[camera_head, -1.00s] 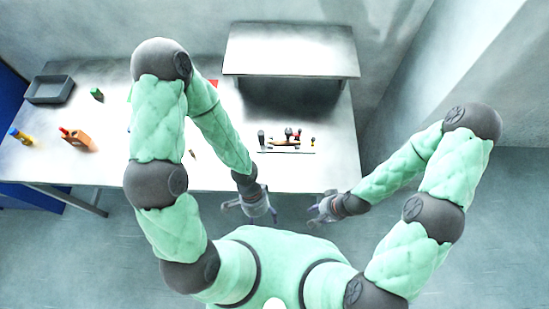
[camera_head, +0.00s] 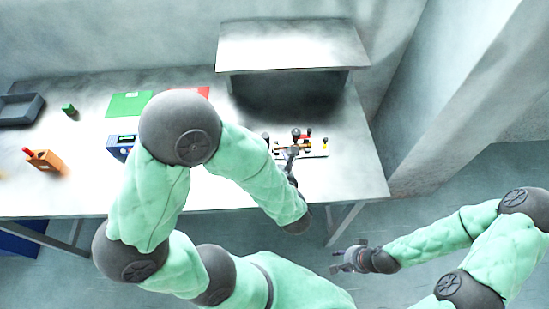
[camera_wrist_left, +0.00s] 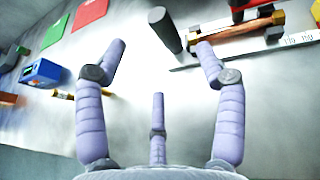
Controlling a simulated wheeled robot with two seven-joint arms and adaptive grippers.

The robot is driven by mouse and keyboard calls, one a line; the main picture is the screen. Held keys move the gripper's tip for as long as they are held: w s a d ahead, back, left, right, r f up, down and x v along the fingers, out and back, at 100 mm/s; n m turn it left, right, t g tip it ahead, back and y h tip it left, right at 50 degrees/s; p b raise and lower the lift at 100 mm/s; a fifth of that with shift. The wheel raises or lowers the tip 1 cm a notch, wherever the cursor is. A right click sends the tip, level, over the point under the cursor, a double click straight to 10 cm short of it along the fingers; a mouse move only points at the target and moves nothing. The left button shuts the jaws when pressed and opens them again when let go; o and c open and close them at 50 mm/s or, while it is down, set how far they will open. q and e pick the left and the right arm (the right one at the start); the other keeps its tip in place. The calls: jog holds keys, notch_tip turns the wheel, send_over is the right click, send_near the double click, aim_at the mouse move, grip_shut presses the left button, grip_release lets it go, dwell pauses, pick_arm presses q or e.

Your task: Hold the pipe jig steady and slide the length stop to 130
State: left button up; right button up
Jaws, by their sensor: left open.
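The pipe jig (camera_head: 318,154) lies on the table below the raised shelf, partly hidden by my left arm. In the left wrist view its white scale (camera_wrist_left: 300,41) with printed numbers, a copper-coloured pipe (camera_wrist_left: 240,30) and dark fittings show at the upper right. A dark upright handle (camera_wrist_left: 165,30) stands beside it. I cannot tell which part is the length stop or its setting. My left gripper (camera_wrist_left: 160,62) is open and empty, its fingers spread just short of the jig. My right gripper (camera_head: 338,261) is open and empty, off the table's front edge, away from the jig.
A raised shelf (camera_head: 290,45) stands behind the jig. Left on the table are a blue device (camera_head: 120,147), a green mat (camera_head: 130,104), a red mat (camera_head: 197,92), an orange block (camera_head: 45,160), a green item (camera_head: 68,109) and a grey tray (camera_head: 18,110). The table right of the jig is clear.

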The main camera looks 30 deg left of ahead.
pick_arm(q)
jog(key=b+x, duration=0.2)
jog(key=x, duration=0.7)
jog(key=shift+w+a+f+b, duration=0.1)
jog(key=shift+a+f+b, duration=0.05)
jog(key=shift+b, duration=0.15)
jog(key=shift+w+a+f, duration=0.2)
jog(key=shift+w+a, duration=0.25)
jog(key=shift+w, duration=0.05)
jog(key=shift+c, duration=0.5)
jog(key=c, duration=1.3)
